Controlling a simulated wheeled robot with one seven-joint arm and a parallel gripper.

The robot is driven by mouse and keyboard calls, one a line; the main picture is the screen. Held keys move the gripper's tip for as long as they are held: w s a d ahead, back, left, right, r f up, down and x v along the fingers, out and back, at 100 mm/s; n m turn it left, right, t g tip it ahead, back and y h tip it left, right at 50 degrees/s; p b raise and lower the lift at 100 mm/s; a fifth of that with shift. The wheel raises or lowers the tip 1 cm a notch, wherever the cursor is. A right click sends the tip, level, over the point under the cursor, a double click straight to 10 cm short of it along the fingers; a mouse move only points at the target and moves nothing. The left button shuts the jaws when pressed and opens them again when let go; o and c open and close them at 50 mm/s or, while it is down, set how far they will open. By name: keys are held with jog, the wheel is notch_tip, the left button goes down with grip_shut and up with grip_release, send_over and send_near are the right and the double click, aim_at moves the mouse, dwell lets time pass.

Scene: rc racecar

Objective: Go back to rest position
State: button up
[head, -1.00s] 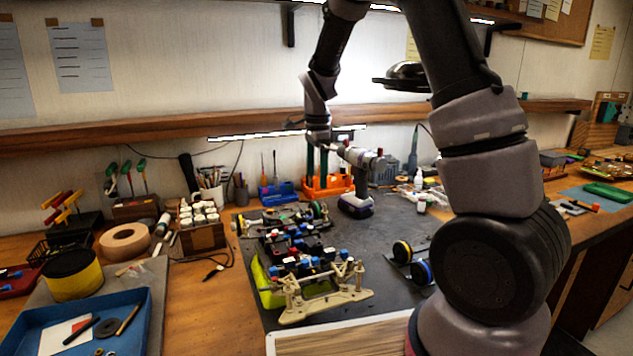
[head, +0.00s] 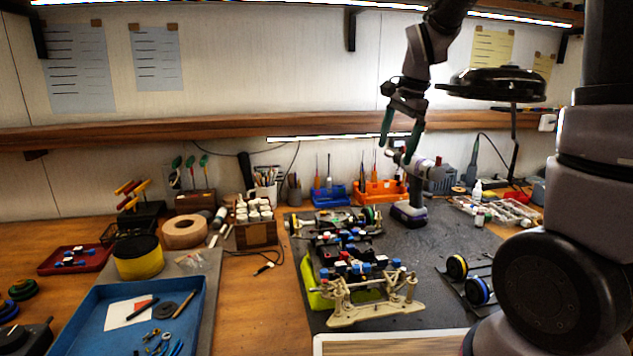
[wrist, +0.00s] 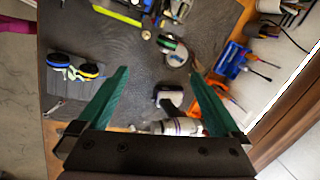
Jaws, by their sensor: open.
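My gripper (head: 401,138) is raised above the back of the dark work mat, in front of the wall shelf. Its two green fingers are spread apart and nothing is between them; they also show in the wrist view (wrist: 157,82). The power drill (head: 412,190) stands upright on the mat below my gripper, apart from it. In the wrist view the drill (wrist: 170,108) appears beyond the open fingers. The racecar chassis (head: 352,268) sits on the mat, with a beige part (head: 372,299) at its front end.
Wheels (head: 468,280) lie on the mat's right side. An orange holder (head: 381,192) and blue holder (head: 331,196) stand at the back. A blue tray (head: 196,318) is at left. The wooden shelf (head: 230,129) runs behind my gripper, and a black lamp (head: 497,84) hangs to its right.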

jog(key=s+d+r+n+t, duration=0.2)
jog(key=s+r+n, duration=0.2)
jog(key=s, duration=0.5)
jog(key=s+d+r+n+t, duration=0.3)
jog(key=s+r+n, duration=0.1)
jog(key=s, duration=0.6)
jog(key=shift+r, duration=0.9)
jog(key=shift+w, duration=0.1)
